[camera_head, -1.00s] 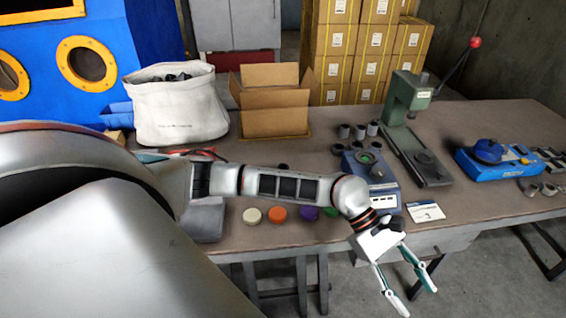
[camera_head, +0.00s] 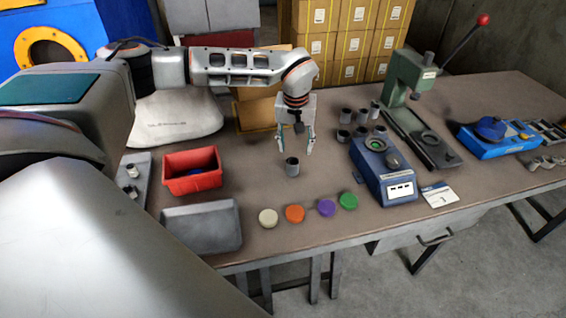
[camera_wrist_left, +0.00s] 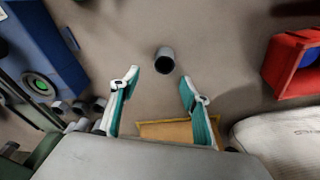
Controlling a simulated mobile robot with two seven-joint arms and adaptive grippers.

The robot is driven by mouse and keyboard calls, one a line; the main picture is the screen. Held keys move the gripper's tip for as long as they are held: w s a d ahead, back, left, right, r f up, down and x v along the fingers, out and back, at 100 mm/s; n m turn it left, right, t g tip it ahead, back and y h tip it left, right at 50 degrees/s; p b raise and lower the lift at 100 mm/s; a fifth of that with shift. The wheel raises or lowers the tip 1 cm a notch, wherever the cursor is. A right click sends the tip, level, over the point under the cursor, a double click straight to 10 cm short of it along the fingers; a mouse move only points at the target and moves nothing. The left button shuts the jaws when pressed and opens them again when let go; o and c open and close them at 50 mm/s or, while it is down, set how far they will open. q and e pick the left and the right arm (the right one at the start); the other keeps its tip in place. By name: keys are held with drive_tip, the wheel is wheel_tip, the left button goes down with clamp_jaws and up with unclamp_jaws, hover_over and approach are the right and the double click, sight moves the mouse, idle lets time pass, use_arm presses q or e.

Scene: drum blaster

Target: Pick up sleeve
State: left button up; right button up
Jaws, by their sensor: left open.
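A dark grey cylindrical sleeve (camera_head: 292,167) stands upright and alone on the table. It also shows in the left wrist view (camera_wrist_left: 164,61), just beyond the fingertips. My left gripper (camera_head: 296,148) points down with its two fingers spread, over the sleeve and slightly behind it. In the left wrist view the open fingers (camera_wrist_left: 159,79) have nothing between them. More grey sleeves (camera_head: 361,113) stand in a group behind the blue device. My right gripper is not in view.
A red bin (camera_head: 192,184) and a grey tray (camera_head: 201,206) stand left of the sleeve. Coloured discs, including an orange one (camera_head: 294,214), lie in front. A blue device (camera_head: 398,186) and green press (camera_head: 393,92) stand right. A cardboard box (camera_head: 251,117) is behind.

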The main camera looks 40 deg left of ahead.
sight(293, 161)
use_arm(q)
drive_tip(key=f, duration=0.2)
drive_tip(key=shift+w+a+f, duration=0.1)
drive_tip(key=shift+a+f, duration=0.1)
drive_tip(key=shift+f, duration=0.1)
drive_tip(key=f, duration=0.4)
drive_tip(key=shift+s+a+f, duration=0.1)
drive_tip(key=shift+s+a, duration=0.05)
drive_tip(key=shift+s, duration=0.05)
drive_tip(key=shift+w+f, duration=0.15)
drive_tip(key=shift+f, duration=0.3)
clamp_jaws()
